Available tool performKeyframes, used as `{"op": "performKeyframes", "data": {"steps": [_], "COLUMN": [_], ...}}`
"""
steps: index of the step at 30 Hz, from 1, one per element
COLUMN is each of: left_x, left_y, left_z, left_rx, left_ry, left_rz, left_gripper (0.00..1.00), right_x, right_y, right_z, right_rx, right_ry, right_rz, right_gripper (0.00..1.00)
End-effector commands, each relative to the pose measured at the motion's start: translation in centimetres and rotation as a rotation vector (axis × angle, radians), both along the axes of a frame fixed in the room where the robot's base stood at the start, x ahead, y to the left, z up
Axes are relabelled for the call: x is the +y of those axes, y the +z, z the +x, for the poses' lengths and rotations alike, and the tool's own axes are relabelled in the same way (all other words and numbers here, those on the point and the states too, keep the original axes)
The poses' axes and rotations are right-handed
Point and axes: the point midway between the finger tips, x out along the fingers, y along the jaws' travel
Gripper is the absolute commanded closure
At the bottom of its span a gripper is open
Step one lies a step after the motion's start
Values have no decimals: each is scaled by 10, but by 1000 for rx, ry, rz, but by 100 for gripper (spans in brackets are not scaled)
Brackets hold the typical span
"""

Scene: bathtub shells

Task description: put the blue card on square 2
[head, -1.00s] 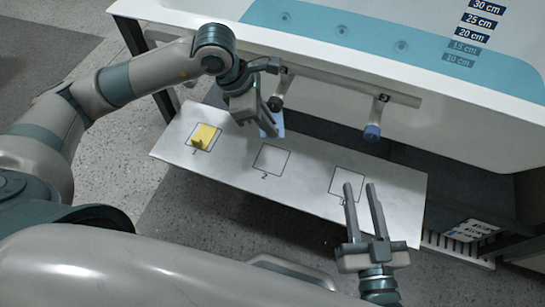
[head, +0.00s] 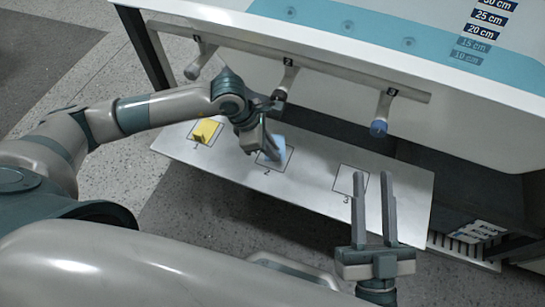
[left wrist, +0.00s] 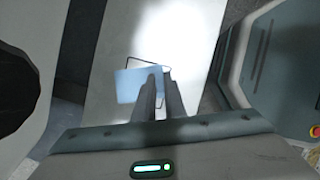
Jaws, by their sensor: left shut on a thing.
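The blue card (head: 279,146) is in my left gripper (head: 267,150), over square 2 (head: 259,163) of the pale board. The left gripper points down and is shut on the card; its fingers hide part of it. In the left wrist view the blue card (left wrist: 128,88) overlaps the dark outline of the square (left wrist: 150,61) and sticks out past its left side. I cannot tell whether the card touches the board. My right gripper (head: 374,178) is open and empty in front of square 3 (head: 346,180).
A yellow card (head: 205,131) lies on square 1. The white tub (head: 330,75) stands behind the board (head: 310,195), with a rail (head: 330,78) of numbered knobs close to my left wrist.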

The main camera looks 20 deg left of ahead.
Motion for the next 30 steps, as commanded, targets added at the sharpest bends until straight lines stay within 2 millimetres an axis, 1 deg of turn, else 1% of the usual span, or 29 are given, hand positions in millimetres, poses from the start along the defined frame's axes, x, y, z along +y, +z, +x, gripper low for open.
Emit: {"op": "performKeyframes", "data": {"steps": [10, 14, 18, 21, 30], "left_x": [0, 0, 0, 0, 0], "left_y": [-2, -12, -29, -38, -39], "left_z": [0, 0, 0, 0, 0], "left_rx": [0, 1, 2, 1, 0], "left_ry": [0, 2, 0, 0, 0], "left_rz": [-1, 0, -1, 1, -1], "left_gripper": [100, 100, 100, 100, 100], "right_x": [0, 0, -1, -3, -3], "right_y": [1, 4, 14, 20, 23], "right_z": [-1, -4, -10, -13, -14], "right_rx": [-7, -31, -92, -122, -132], "right_ry": [0, 0, -3, -5, -6], "right_rz": [2, 12, 35, 47, 50], "right_gripper": [69, 69, 69, 69, 69]}}
